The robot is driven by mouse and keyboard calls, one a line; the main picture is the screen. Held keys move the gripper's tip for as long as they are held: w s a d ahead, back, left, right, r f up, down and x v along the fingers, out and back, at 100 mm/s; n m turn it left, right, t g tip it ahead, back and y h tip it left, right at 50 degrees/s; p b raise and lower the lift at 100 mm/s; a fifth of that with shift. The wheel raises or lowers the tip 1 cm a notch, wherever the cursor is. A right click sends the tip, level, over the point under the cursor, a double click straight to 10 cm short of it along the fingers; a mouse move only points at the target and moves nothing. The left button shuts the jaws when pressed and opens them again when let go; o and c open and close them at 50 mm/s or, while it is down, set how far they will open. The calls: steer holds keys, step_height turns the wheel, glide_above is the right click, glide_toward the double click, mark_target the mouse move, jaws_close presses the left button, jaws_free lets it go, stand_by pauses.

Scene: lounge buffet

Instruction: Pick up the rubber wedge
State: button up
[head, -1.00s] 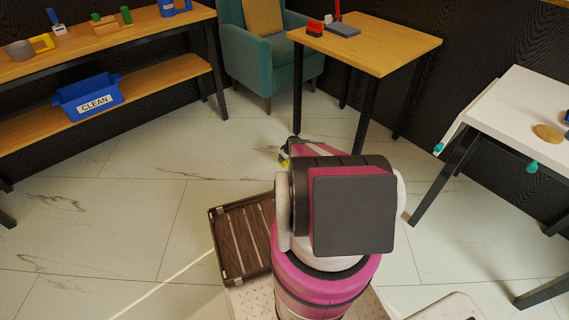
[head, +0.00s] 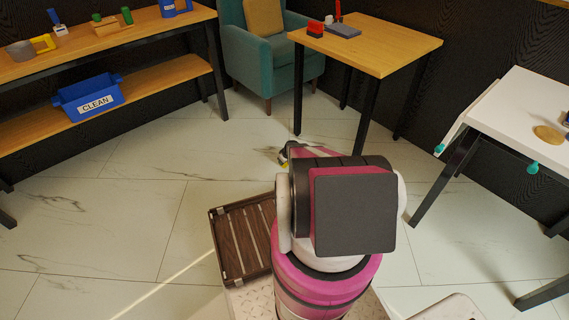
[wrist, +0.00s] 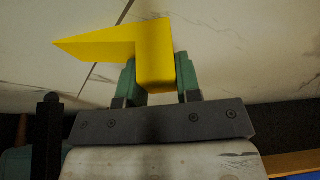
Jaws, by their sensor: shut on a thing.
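The rubber wedge (wrist: 150,42) is a bright yellow piece with a pointed arm reaching left in the wrist view. My gripper (wrist: 157,80) is shut on its thicker end, with one green finger on each side. Pale floor tiles show behind the wedge. In the head view my gripper (head: 284,155) shows only partly past my arm, over the floor, and most of it and the wedge are hidden.
A small wooden table (head: 400,50) holds a red item and a grey slab. A teal armchair (head: 245,45) stands behind. Shelving (head: 150,80) at left carries a blue CLEAN bin (head: 88,97). A white table (head: 510,110) is at right.

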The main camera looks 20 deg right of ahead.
steer(key=shift+r, duration=0.1)
steer(key=shift+r, duration=0.55)
steer(key=r, duration=0.1)
steer(key=a+r, duration=0.1)
steer(key=r, duration=0.1)
steer(key=shift+s+r, duration=0.2)
steer(key=shift+r, duration=0.1)
steer(key=s+a+r, duration=0.2)
steer(key=a+r, duration=0.4)
steer(key=a, duration=0.4)
steer(key=shift+s+a, duration=0.15)
